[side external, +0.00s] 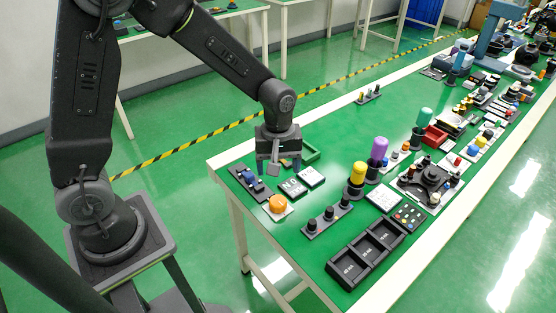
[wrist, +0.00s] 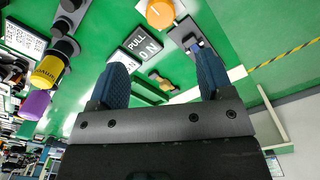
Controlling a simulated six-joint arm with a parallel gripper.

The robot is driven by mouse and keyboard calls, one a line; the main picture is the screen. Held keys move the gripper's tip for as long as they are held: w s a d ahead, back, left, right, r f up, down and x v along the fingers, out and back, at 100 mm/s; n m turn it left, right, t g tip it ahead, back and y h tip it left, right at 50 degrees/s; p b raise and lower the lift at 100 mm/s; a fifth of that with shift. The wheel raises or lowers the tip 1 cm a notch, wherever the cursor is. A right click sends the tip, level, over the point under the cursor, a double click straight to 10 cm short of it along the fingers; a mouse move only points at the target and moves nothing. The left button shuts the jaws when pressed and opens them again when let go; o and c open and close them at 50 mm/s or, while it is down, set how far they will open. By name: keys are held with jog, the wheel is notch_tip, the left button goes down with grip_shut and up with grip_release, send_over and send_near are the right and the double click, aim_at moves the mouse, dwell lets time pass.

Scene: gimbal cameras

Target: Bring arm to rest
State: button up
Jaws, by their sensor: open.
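My gripper (side external: 279,166) hangs pointing down above the near left end of the green-topped table (side external: 318,262) in the side view. In the wrist view my gripper (wrist: 163,62) shows two dark blue fingers spread wide, with nothing held between them. Below and around it are the PULL and ON plates (wrist: 142,41), an orange round knob (wrist: 160,13) on a pale base, and a dark switch strip (wrist: 193,38). A green tray (side external: 308,154) lies just behind my gripper in the side view.
A black three-compartment tray (side external: 345,272), a row of black knobs (side external: 328,214), a yellow cylinder (side external: 357,174) and a purple cylinder (side external: 378,148) stand to the right. Several devices crowd the table's far end. Bare green surface lies behind the cylinders.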

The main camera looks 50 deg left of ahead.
jog(key=shift+r, duration=0.6)
jog(key=s+a+r+m+t, duration=0.2)
jog(key=s+r+m+t, duration=0.3)
jog(key=s+r+m, duration=0.6)
jog(key=s+r, duration=0.5)
jog(key=shift+r+t, duration=0.2)
jog(key=shift+t, duration=0.1)
